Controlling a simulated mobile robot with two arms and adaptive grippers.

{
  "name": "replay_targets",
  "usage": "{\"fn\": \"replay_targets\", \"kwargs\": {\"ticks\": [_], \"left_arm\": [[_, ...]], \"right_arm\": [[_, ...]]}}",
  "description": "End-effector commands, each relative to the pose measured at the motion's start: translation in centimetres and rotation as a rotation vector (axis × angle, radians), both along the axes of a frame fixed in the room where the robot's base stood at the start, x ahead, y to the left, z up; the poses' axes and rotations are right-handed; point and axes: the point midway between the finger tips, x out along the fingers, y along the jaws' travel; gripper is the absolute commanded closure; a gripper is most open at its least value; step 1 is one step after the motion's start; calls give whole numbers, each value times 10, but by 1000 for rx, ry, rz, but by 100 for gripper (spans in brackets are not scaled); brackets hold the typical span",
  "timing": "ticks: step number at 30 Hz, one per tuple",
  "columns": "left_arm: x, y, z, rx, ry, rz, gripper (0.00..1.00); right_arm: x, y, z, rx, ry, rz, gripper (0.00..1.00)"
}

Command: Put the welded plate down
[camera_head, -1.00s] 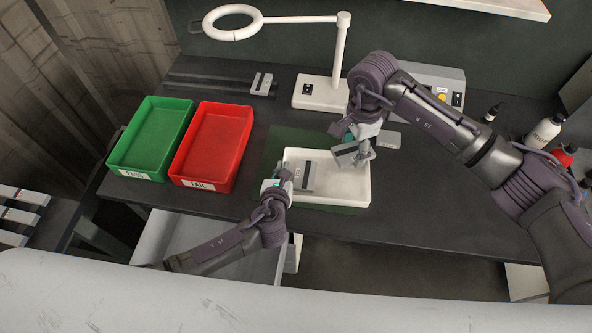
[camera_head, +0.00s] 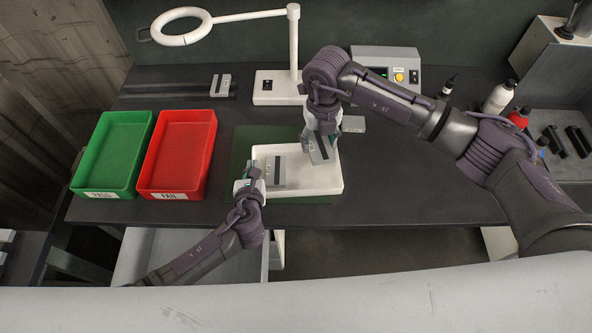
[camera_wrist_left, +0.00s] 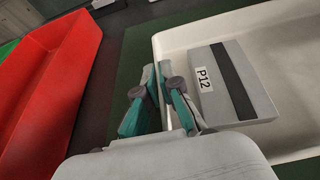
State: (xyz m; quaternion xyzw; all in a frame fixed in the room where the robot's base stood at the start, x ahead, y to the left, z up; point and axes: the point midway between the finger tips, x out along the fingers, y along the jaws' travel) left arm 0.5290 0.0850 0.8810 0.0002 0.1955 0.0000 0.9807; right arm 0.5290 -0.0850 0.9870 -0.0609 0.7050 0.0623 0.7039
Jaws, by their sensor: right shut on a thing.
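A grey plate (camera_head: 320,153) with a dark stripe is in my right gripper (camera_head: 322,133), held tilted over the back right part of the white tray (camera_head: 315,186). I cannot tell whether its lower edge touches the tray. A second grey plate (camera_head: 276,173) with a dark stripe lies in the left part of the tray; its label reads P12 in the left wrist view (camera_wrist_left: 235,85). My left gripper (camera_head: 252,176) is at the tray's left wall. In the left wrist view its fingertips (camera_wrist_left: 157,75) are close together by the rim; their grip on it is unclear.
A red FAIL bin (camera_head: 178,192) and a green PASS bin (camera_head: 100,191) stand left of the tray. A magnifier lamp (camera_head: 279,88) and a control box (camera_head: 400,60) stand behind. Bottles (camera_head: 498,97) are at the right. A small grey piece (camera_head: 352,124) lies behind the tray.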

Motion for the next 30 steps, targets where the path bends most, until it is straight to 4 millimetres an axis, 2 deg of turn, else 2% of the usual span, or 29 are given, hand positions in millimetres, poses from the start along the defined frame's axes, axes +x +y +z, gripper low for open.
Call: {"fn": "replay_targets", "kwargs": {"ticks": [3, 8, 16, 25, 30], "left_arm": [[0, 0, 0, 0, 1, 0, 100], [0, 0, 0, 0, 1, 0, 100], [0, 0, 0, 0, 1, 0, 100], [0, 0, 0, 0, 1, 0, 100], [0, 0, 0, 0, 1, 0, 100]], "right_arm": [[1, 0, 0, 1, -3, -133, 100], [1, 0, -5, 1, 0, -226, 100], [0, 0, -49, 0, 2, -242, 100], [0, 0, -73, 0, 0, -240, 100], [0, 1, -96, 1, 1, -240, 100]]}}
